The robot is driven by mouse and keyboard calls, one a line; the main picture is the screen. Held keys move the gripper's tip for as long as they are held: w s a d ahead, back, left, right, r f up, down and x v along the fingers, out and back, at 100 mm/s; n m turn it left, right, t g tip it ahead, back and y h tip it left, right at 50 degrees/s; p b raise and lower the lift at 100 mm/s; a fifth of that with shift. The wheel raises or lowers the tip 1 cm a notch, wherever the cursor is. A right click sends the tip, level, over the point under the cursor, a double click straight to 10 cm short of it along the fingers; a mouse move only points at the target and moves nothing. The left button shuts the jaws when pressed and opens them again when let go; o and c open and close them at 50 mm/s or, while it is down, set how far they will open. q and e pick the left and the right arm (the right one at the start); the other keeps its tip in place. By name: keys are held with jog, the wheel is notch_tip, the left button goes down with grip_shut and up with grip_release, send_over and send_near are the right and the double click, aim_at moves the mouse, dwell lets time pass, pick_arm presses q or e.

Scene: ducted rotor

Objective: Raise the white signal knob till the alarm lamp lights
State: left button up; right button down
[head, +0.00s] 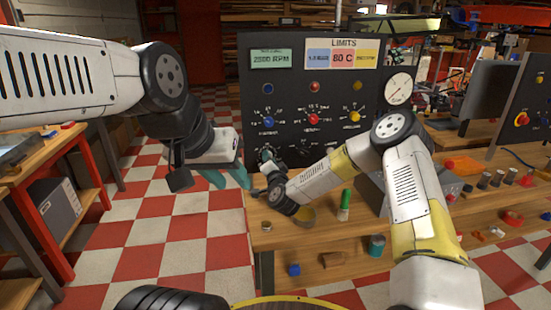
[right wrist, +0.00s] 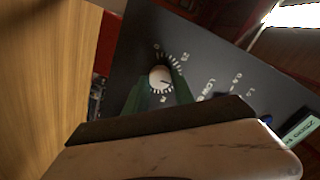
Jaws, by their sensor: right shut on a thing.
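The white signal knob (right wrist: 160,79) sits on the dark panel, with a printed scale around it, in the right wrist view. The green fingers of my right gripper (right wrist: 158,90) are on either side of it and shut on it. In the head view my right gripper (head: 268,158) is at the panel's lower left and hides the knob. My left gripper (head: 229,178) hangs in the air left of the panel, its green fingers apart and empty. The panel (head: 275,82) has blue, red and orange lamps; the red lamp (head: 314,87) looks dull. I cannot tell which is the alarm lamp.
Blue (head: 269,121), red (head: 313,119) and yellow (head: 353,121) knobs are higher on the panel. A green-capped bottle (head: 344,204) stands on the wooden bench (head: 300,236) below. A red-framed table (head: 75,150) is at left; the checkered floor between is clear.

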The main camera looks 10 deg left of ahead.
dwell(0.4)
jog(key=c, duration=1.1)
grip_release()
jog(key=shift+o, duration=0.2)
jog(key=v, duration=0.7)
jog(key=shift+s+d, duration=0.15)
jog(key=shift+s, duration=0.2)
jog(key=shift+r, duration=0.1)
